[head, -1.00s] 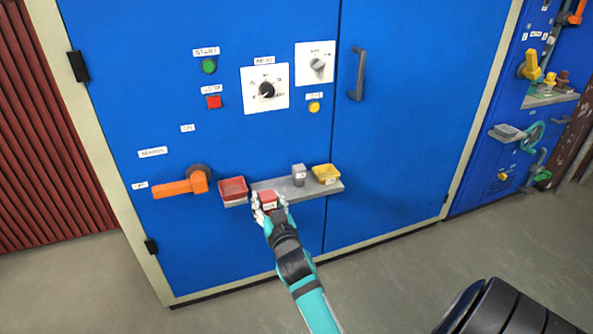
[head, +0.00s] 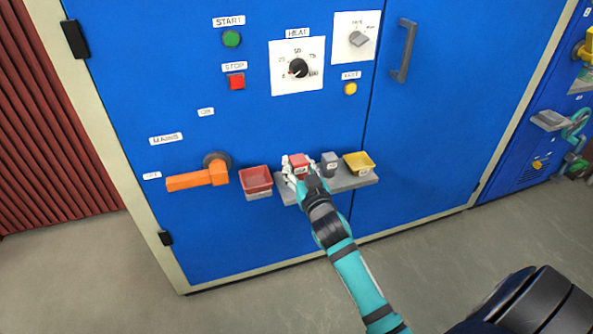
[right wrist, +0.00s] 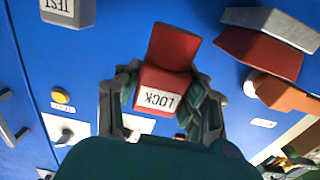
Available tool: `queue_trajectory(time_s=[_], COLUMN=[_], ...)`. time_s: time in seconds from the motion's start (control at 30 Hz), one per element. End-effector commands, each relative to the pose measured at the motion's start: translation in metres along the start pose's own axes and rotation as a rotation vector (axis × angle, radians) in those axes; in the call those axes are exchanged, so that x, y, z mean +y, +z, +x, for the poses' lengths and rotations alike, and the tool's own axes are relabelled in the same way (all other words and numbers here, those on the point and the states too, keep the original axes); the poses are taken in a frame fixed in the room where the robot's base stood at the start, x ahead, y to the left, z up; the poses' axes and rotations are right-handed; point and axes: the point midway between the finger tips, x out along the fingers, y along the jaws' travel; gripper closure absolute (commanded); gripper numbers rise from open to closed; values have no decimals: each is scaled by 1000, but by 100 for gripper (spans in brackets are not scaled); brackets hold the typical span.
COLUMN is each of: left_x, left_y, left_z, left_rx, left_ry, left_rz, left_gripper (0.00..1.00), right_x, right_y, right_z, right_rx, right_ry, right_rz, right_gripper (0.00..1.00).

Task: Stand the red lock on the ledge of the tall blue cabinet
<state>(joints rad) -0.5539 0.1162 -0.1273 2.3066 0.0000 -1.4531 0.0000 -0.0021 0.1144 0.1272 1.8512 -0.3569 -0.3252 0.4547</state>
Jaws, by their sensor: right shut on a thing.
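The red lock (head: 298,160) is a small red block with a white label reading LOCK, clear in the right wrist view (right wrist: 165,80). My right gripper (head: 299,172) is shut on it, one finger on each side; the right wrist view shows the fingers (right wrist: 160,97) too. The lock is at the left part of the grey ledge (head: 352,184) on the tall blue cabinet (head: 300,120). The gripper hides its lower part, so I cannot tell whether it touches the ledge. My left gripper is not in view.
An orange handle (head: 196,179) sticks out further left.

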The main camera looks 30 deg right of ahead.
Motion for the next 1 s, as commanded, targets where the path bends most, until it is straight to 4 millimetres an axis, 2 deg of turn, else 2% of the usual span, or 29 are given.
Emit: queue_trajectory(time_s=[0.03, 0.1, 0.23, 0.37, 0.47, 0.6, 0.97, 1.0], left_x=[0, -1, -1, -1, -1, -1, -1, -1], left_y=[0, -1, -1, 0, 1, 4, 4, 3], left_z=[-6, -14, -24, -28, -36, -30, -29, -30], left_rx=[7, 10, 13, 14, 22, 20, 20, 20], left_ry=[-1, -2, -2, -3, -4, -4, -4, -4], left_rz=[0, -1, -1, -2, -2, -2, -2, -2], left_gripper=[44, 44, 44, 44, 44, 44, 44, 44], right_x=[2, 4, 6, 6, 6, 6, 6, 6], right_y=[2, 3, 3, 10, 25, 40, 43, 42], right_z=[12, 24, 37, 39, 39, 38, 38, 38], right_rx=[3, 2, 1, -1, -3, -1, -1, -1], right_ry=[0, 0, 0, 0, 0, -1, -1, -1], right_rz=[-3, -1, -1, 0, 0, 0, 0, 0], right_gripper=[95, 95, 95, 95, 95, 95, 95, 56])
